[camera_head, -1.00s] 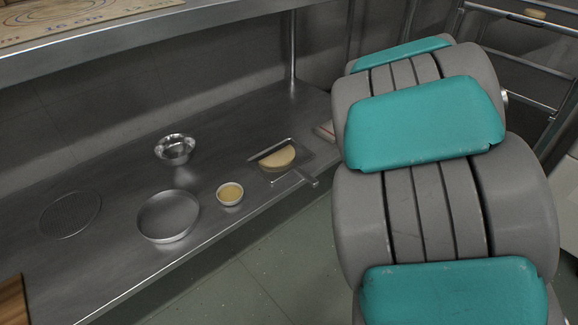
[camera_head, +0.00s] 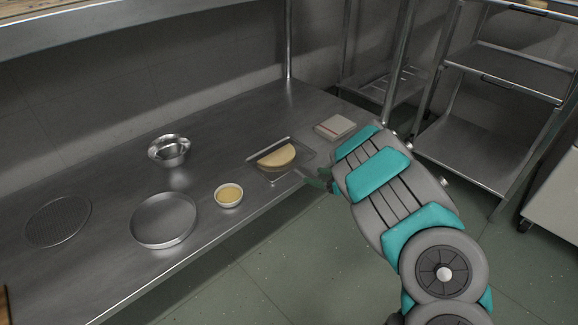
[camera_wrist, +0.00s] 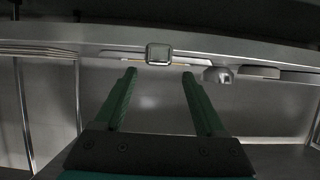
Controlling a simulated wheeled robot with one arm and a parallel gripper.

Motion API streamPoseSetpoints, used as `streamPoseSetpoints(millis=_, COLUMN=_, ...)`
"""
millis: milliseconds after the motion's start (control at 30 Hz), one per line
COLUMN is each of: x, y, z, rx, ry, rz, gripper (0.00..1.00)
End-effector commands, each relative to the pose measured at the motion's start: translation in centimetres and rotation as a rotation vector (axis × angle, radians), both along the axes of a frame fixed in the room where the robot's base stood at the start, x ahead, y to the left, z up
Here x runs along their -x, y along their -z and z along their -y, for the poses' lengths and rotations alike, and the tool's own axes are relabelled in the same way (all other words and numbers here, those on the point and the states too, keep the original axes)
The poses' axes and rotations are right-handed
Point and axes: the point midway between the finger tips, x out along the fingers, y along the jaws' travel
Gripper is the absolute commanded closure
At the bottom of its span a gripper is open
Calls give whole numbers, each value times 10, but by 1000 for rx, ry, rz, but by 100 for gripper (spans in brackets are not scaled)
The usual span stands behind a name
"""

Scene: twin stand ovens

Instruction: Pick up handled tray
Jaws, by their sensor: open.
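The handled tray (camera_head: 308,155) is a shallow metal tray near the front edge of the steel table. It carries a pale half-round piece of food (camera_head: 277,157). Its handle points to the front right, toward my gripper (camera_head: 317,179), which is partly hidden by my arm in the head view. In the wrist view, my gripper (camera_wrist: 158,76) has two green fingers spread apart with nothing between them. The square handle end (camera_wrist: 158,54) shows ahead, roughly centred between the fingertips and apart from them.
Left of the tray stand a small bowl of yellow contents (camera_head: 229,195), a round pan (camera_head: 163,221), a metal bowl (camera_head: 169,151) and a round perforated disc (camera_head: 58,221). A flat pale box (camera_head: 335,127) lies behind right. A shelf (camera_head: 130,22) hangs above. Open floor lies in front.

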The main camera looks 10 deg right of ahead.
Motion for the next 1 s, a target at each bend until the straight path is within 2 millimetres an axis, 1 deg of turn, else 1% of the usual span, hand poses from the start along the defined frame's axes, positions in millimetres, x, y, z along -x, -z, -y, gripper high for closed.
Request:
streamPoseSetpoints(millis=100, x=-10, y=6, z=-8, rx=0, ry=-1, rz=0, gripper=28)
streamPoseSetpoints(millis=333, x=-24, y=10, z=-15, rx=1, ry=1, rz=1, gripper=28)
streamPoseSetpoints(millis=600, x=-52, y=21, z=-34, rx=2, ry=2, rz=2, gripper=28)
streamPoseSetpoints(millis=700, x=-56, y=22, z=-36, rx=3, ry=3, rz=0, gripper=28)
streamPoseSetpoints(millis=867, x=-56, y=22, z=-36, rx=3, ry=4, rz=0, gripper=28)
streamPoseSetpoints(millis=933, x=-56, y=22, z=-36, rx=3, ry=4, rz=0, gripper=33)
streamPoseSetpoints(millis=1000, x=-56, y=22, z=-36, rx=3, ry=4, rz=0, gripper=41)
